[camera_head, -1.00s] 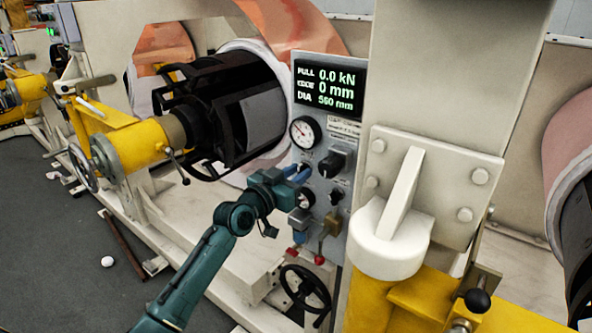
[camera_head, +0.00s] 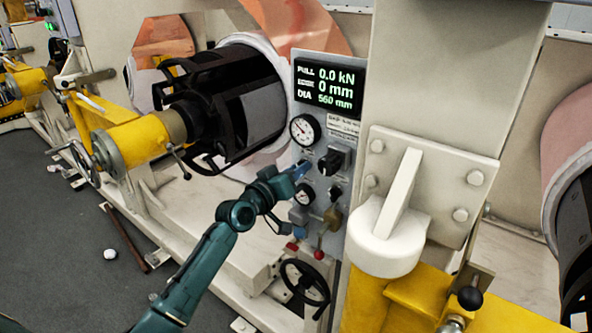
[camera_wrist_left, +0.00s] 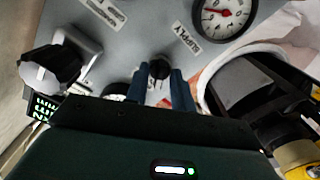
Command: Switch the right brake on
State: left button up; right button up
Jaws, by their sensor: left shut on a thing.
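My left gripper (camera_head: 300,170) is at the grey control panel (camera_head: 317,219). In the left wrist view, its two blue-green fingers (camera_wrist_left: 160,84) are shut on a small black knob (camera_wrist_left: 159,67), one finger on each side. In the head view the gripper hides most of this knob, which sits between two round gauges (camera_head: 305,129). A larger black rotary switch (camera_head: 331,160) with a light pointer sits beside it, also in the left wrist view (camera_wrist_left: 52,68). I cannot read which control is labelled as the right brake. My right gripper is not in view.
A lit display (camera_head: 329,86) tops the panel. Below are red-tipped levers (camera_head: 319,254) and a black handwheel (camera_head: 304,288). A black drum (camera_head: 235,100) on a yellow shaft stands left of the panel.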

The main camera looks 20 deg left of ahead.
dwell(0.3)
pick_arm(q)
jog(key=o, duration=0.6)
jog(key=b+v, duration=0.1)
jog(key=v, duration=1.2)
jog(key=shift+s, duration=0.1)
